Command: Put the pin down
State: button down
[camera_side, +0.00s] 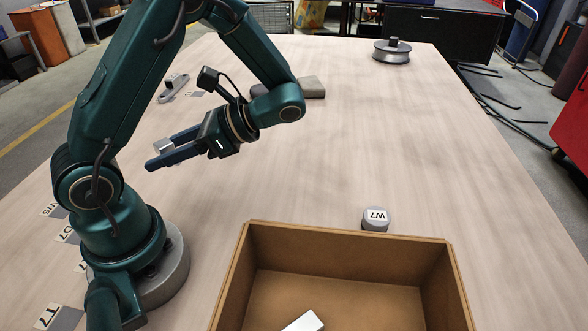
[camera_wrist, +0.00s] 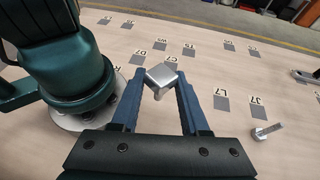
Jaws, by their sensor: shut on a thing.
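My gripper (camera_side: 163,158) is shut on a silver pin (camera_side: 163,145) and holds it above the left part of the table, out past my base. In the wrist view the pin (camera_wrist: 161,76) has a blocky square head, tilted, and sits between the two blue fingertips (camera_wrist: 158,88). Its lower end is partly hidden by the fingers. The tabletop below it shows several dark grey squares with white labels; a square labelled L7 (camera_wrist: 221,103) lies to the right of the fingers.
Another silver pin (camera_wrist: 267,131) lies below the J7 square (camera_wrist: 257,111). An open brown box (camera_side: 345,235), with a silver piece (camera_side: 304,321) inside, stands in front. A spool (camera_side: 391,55) stands far back. The table's right side is clear.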

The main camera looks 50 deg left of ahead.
jog(key=w+d+n+t+h, duration=0.1)
jog(key=w+d+n+h, duration=0.35)
jog(key=n+h, duration=0.45)
jog(key=w+d+n+t+h, duration=0.25)
jog(key=d+n+h, duration=0.25)
jog(key=n+h, duration=0.4)
jog(key=w+a+r+n+t+h, duration=0.1)
jog(key=w+a+r+n+t, duration=0.2)
jog(key=w+n+t, duration=0.35)
jog(key=w+a+r+n+t+h, duration=0.1)
jog(key=w+a+r+n+t, duration=0.1)
jog(key=w+a+n+t, duration=0.35)
send_over(330, 195)
jog(key=shift+t, duration=0.35)
notch_tip(330, 195, down, 12)
jog(key=shift+f+m, duration=0.3)
jog(key=shift+f, duration=1.65)
jog(key=shift+f, duration=0.15)
